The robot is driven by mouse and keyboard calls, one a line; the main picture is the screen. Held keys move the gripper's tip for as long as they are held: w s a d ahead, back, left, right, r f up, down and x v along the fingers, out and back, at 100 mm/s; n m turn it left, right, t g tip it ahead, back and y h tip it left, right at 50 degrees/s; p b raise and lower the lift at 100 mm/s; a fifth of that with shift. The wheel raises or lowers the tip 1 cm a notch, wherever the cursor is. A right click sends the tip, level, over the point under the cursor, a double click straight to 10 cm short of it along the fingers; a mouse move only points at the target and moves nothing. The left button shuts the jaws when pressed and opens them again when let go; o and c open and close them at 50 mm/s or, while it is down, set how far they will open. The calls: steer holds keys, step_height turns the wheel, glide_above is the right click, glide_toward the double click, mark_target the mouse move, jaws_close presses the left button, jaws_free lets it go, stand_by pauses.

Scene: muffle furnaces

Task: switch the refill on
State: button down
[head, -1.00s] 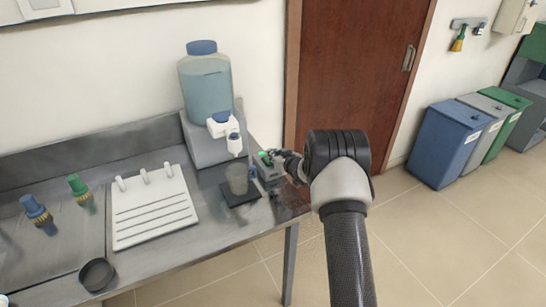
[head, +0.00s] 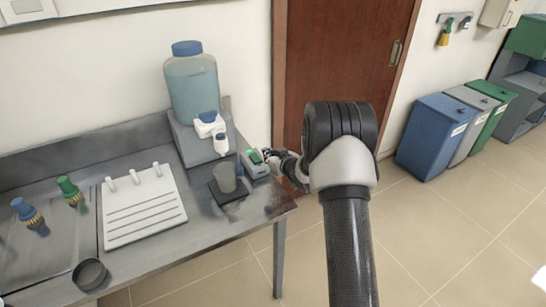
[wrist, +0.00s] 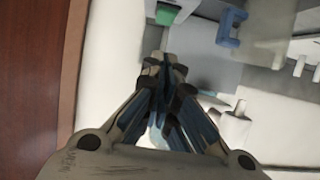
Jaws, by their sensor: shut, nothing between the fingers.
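A small grey box (head: 256,168) with a lit green top (head: 254,155) stands at the right end of the bench, beside the dispenser; it seems to be the refill switch, but its lettering is too small to read. Its green part (wrist: 172,13) also shows at the top of the wrist view. My gripper (wrist: 163,65) is shut and empty, its fingertips just short of the green part in that view. In the head view my gripper (head: 274,156) is at the box's right side, partly hidden by my wrist. I cannot tell whether it touches the box.
A white rack (head: 143,208) lies further left. A door (head: 340,50) stands behind my arm; bins (head: 430,138) are to the right.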

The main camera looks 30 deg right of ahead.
steer(key=shift+s+d+r, duration=0.1)
steer(key=shift+s, duration=0.7)
steer(key=shift+s+d+r, duration=0.1)
steer(key=shift+s, duration=0.65)
steer(key=shift+r, duration=0.1)
